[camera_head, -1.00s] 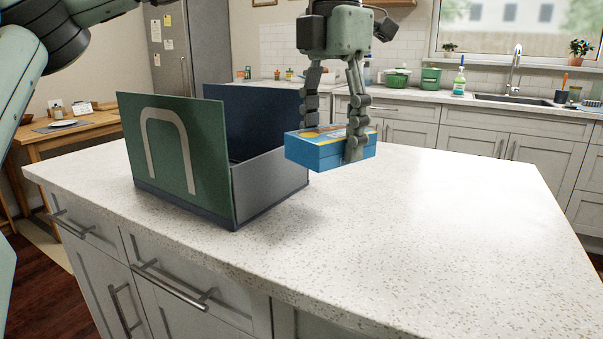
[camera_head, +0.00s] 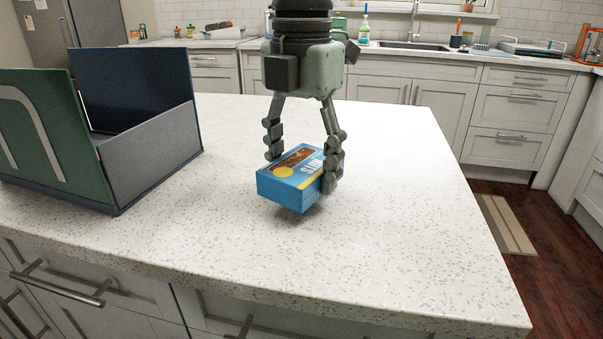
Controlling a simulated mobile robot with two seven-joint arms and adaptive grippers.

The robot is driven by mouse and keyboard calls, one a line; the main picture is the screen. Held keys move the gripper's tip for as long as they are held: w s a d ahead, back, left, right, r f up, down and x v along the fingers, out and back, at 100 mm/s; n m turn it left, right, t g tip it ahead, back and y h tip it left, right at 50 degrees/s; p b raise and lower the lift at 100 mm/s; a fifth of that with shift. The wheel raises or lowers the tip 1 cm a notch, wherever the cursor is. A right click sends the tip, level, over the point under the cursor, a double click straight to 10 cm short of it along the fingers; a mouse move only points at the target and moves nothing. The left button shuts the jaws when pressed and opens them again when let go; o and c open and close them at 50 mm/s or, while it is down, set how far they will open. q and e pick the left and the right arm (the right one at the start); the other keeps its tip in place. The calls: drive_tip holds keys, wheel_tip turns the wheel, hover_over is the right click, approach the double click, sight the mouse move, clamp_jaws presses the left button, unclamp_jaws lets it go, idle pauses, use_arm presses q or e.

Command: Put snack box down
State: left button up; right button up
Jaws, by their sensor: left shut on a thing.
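The blue snack box (camera_head: 283,189) has a picture and yellow patches on its top. It is in the middle of the head view, low over the speckled white countertop (camera_head: 400,240). A dark shadow lies under it, and I cannot tell if its far end touches the counter. My left gripper (camera_head: 302,165) points down from above, with one finger on each side of the box, shut on it. The fingers hide part of the box's ends. My right gripper is not in view.
An open shelf box (camera_head: 150,150) with green, navy and grey panels stands on the counter at the left. The counter around the snack box is clear. The counter's front edge runs along the bottom, above grey drawers (camera_head: 60,290) with handles.

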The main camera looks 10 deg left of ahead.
sight(302, 163)
use_arm(q)
drive_tip(key=shift+f, duration=1)
drive_tip(key=shift+f, duration=0.15)
drive_tip(key=o, duration=1.2)
wheel_tip(302, 163, up, 12)
drive_tip(key=shift+r, duration=0.15)
